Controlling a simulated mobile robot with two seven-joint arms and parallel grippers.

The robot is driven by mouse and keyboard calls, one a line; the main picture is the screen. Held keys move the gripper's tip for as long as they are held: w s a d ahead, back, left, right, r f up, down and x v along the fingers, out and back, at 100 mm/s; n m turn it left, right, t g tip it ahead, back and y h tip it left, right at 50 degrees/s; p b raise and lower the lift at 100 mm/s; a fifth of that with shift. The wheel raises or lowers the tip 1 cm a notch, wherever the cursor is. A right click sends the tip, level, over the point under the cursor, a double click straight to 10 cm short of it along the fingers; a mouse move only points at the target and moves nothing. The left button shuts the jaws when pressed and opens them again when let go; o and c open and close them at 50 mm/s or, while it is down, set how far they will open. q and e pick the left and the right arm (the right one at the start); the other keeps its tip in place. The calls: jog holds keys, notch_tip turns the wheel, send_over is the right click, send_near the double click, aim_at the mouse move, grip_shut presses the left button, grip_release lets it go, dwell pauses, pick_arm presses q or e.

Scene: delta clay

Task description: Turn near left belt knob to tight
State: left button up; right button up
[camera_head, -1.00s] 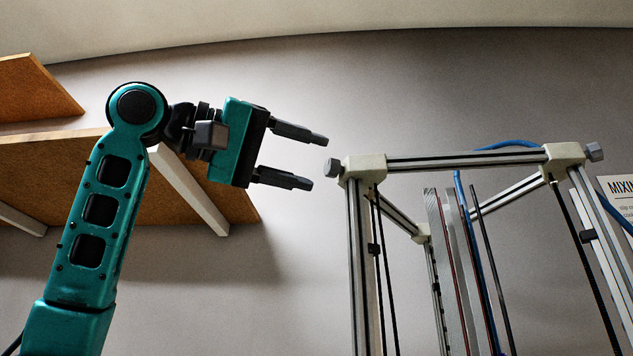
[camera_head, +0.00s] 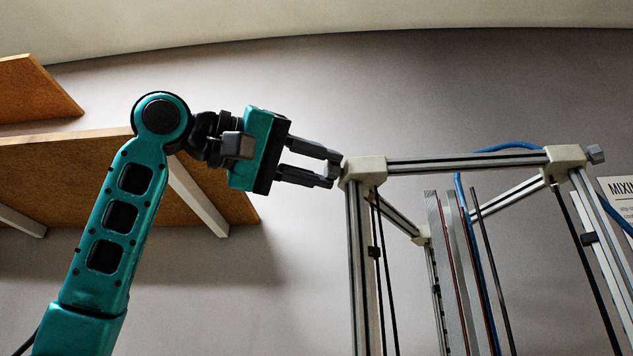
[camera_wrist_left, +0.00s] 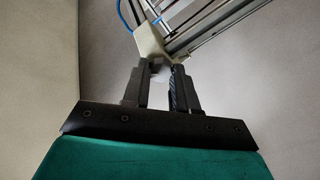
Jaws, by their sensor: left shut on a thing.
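The near left belt knob (camera_head: 334,170) is a small grey knob on the left side of the pale corner block (camera_head: 364,171) of the frame. My left gripper (camera_head: 334,169) reaches it from the left, and its two dark fingers are shut on the knob. My right gripper is not in view.
The metal frame's top rail (camera_head: 465,161) runs right to another corner block (camera_head: 565,158) with its own grey knob (camera_head: 595,153). Dark belts and a blue tube hang by the frame. A wooden shelf (camera_head: 70,170) on white brackets is behind my left arm. Open wall lies above.

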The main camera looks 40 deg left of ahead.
pick_arm(q)
grip_shut()
jog(key=m, duration=0.4)
jog(key=shift+d+m, duration=0.1)
jog(key=shift+m, duration=0.2)
jog(key=m, duration=0.6)
jog(key=shift+m+h, duration=0.3)
jog(key=m, duration=0.5)
jog(key=shift+f+m, duration=0.1)
jog(key=shift+m, duration=0.2)
jog(key=m, duration=0.5)
jog(key=shift+m, duration=0.4)
